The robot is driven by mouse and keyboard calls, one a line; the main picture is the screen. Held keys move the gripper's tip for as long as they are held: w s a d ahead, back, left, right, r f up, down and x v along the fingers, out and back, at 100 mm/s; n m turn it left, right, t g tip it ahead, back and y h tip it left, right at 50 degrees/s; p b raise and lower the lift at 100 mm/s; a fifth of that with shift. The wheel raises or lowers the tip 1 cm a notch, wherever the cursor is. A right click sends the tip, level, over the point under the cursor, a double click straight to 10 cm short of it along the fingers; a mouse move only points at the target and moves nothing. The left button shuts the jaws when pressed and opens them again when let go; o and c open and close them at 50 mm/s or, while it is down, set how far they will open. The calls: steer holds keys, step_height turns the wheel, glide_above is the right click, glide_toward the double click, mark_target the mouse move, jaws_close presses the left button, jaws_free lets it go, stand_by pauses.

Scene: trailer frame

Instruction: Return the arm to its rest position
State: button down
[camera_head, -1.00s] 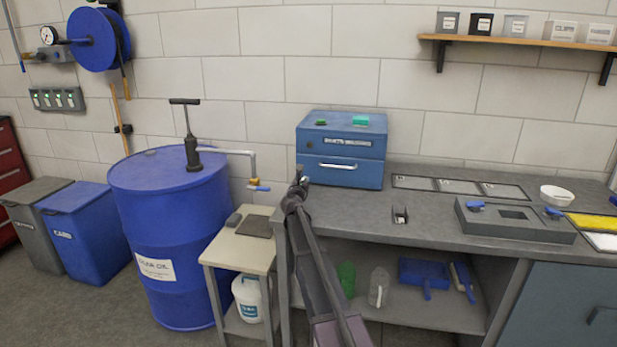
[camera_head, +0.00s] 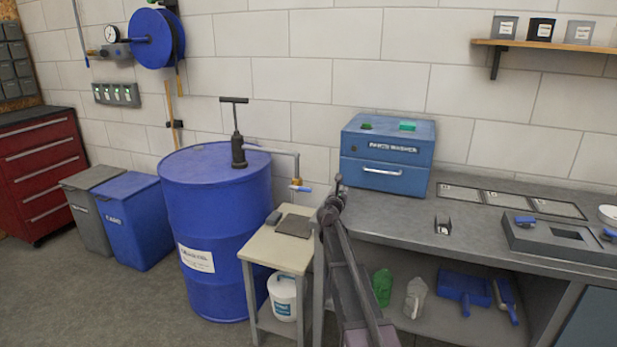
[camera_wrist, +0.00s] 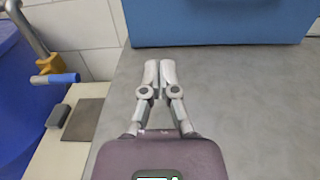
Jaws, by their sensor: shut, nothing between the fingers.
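My arm reaches up from the bottom centre of the head view, stretched out over the left end of the grey bench. My gripper (camera_head: 338,181) is at its far end, in front of the blue parts washer (camera_head: 388,180). In the wrist view my gripper (camera_wrist: 160,66) shows its two grey fingers close together with nothing between them. The grey bench top (camera_wrist: 225,95) lies beneath it, and the washer's lower front edge (camera_wrist: 220,25) is just ahead.
A blue oil drum (camera_head: 215,235) with a hand pump (camera_head: 238,150) stands left of the bench. A small side table (camera_head: 270,248) is between them. A grey fixture tray (camera_head: 520,238) sits on the bench at right. Open floor (camera_head: 100,300) shows at lower left.

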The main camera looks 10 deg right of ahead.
steer(key=shift+a, duration=0.1)
steer(key=s+a+n+t+y, duration=0.1)
steer(key=a+n+y, duration=0.1)
steer(key=a+n, duration=0.2)
steer(key=s+a+n+t+y, duration=0.1)
steer(key=a+n+y, duration=0.2)
steer(key=n, duration=0.2)
steer(key=s+a+n+t+y, duration=0.1)
steer(key=a+n+y, duration=0.2)
steer(key=a+n, duration=0.1)
steer(key=shift+s+a+n, duration=0.35)
steer(key=shift+s+n, duration=0.05)
steer(key=shift+n, duration=0.3)
steer(key=s+a+f+n+g+y, duration=0.75)
steer(key=s+a+f+n, duration=0.35)
steer(key=s+n, duration=0.5)
steer(key=s+d+f+n+g+h, duration=0.1)
steer(key=s+f+n+g+h, duration=0.2)
steer(key=s, duration=0.5)
steer(key=s+d+f+n+g+h, duration=0.1)
steer(key=s+f+n+g, duration=0.1)
steer(key=s+n+g, duration=0.4)
steer(key=s+d+f+n+g+h, duration=0.1)
steer(key=s+f+n, duration=0.2)
steer(key=s, duration=0.6)
step_height(320, 180, up, 17)
steer(key=p, duration=1.6)
steer(key=shift+p, duration=0.4)
